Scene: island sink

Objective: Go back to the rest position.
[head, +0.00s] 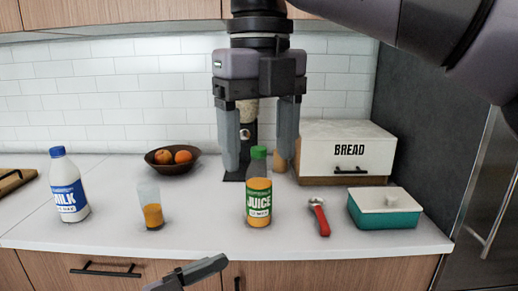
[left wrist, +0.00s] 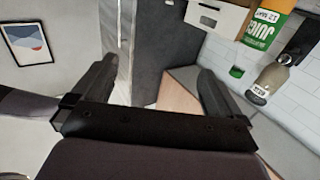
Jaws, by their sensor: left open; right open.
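My right gripper (head: 259,168) hangs fingers down from the top of the head view. It is open, with nothing held between its fingers. In the picture its fingers flank the green cap of the juice bottle (head: 258,206), which stands upright on the counter; I cannot tell whether they touch. Part of my left gripper (head: 207,270) shows at the bottom of the head view, in front of the counter edge. In the left wrist view my left gripper (left wrist: 158,75) is open and empty.
A milk bottle (head: 68,188), a glass of juice (head: 150,206), a fruit bowl (head: 172,166), a red-handled utensil (head: 319,216), a teal dish (head: 384,212) and a bread box (head: 345,150) stand on the white counter (head: 200,232). The front strip is mostly clear.

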